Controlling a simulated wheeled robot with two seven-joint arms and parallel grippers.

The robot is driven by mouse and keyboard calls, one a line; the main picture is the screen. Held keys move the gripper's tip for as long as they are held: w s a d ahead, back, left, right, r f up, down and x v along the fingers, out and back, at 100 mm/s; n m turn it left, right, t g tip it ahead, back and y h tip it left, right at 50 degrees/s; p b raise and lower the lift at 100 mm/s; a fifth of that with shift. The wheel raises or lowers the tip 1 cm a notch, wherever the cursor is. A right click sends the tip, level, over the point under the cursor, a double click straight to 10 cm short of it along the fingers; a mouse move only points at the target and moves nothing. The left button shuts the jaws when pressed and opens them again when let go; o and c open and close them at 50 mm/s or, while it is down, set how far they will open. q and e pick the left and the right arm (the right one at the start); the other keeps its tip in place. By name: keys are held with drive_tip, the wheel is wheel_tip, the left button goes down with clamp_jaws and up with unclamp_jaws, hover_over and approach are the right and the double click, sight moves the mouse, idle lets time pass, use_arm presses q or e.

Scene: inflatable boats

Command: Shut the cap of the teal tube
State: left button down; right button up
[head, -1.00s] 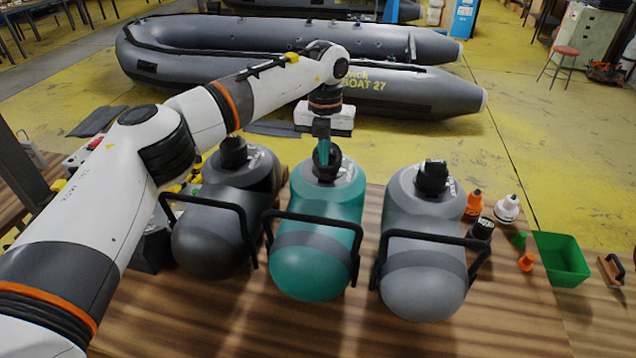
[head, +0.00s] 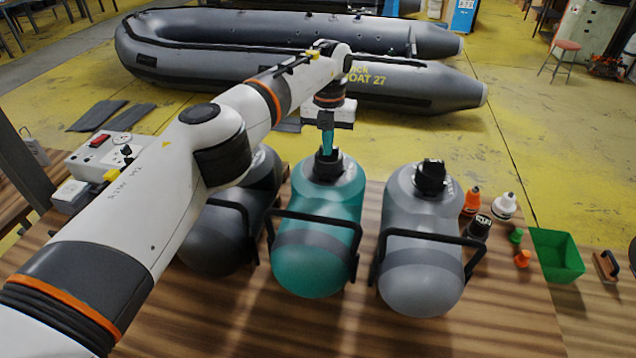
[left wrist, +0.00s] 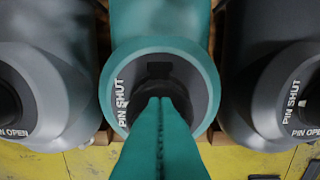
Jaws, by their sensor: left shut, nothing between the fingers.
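The teal tube (head: 312,245) lies between a dark tube and a grey tube on the wooden table, its valve end facing away. A black valve part (head: 327,168) stands at that end. My left gripper (head: 327,152) is shut and empty, with its teal fingers pointing down at this part. In the left wrist view the shut fingers (left wrist: 160,102) overlap the dark valve centre, inside a grey ring (left wrist: 203,90) marked PIN SHUT. They hide much of the valve, so I cannot tell whether they touch it or how the cap sits. My right gripper is out of view.
The dark tube (head: 215,240) and the grey tube (head: 420,270) stand close on either side, with black handles. Small orange, white, black and green caps and a green bin (head: 556,256) are at right. A grey inflatable boat (head: 200,60) lies behind.

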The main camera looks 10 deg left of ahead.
use_arm(q)
drive_tip(key=shift+w+r, duration=0.1)
drive_tip(key=shift+r, duration=0.05)
idle(0.3)
drive_tip(key=r+p, duration=0.2)
drive_tip(key=r, duration=0.1)
drive_tip(key=shift+w, duration=0.2)
drive_tip(key=shift+w+r+p, duration=0.1)
drive_tip(key=shift+r+p, duration=0.6)
drive_tip(key=shift+p, duration=0.25)
wheel_tip(320, 180, up, 2)
drive_tip(key=shift+r+p, duration=0.1)
drive_tip(key=shift+p, duration=0.8)
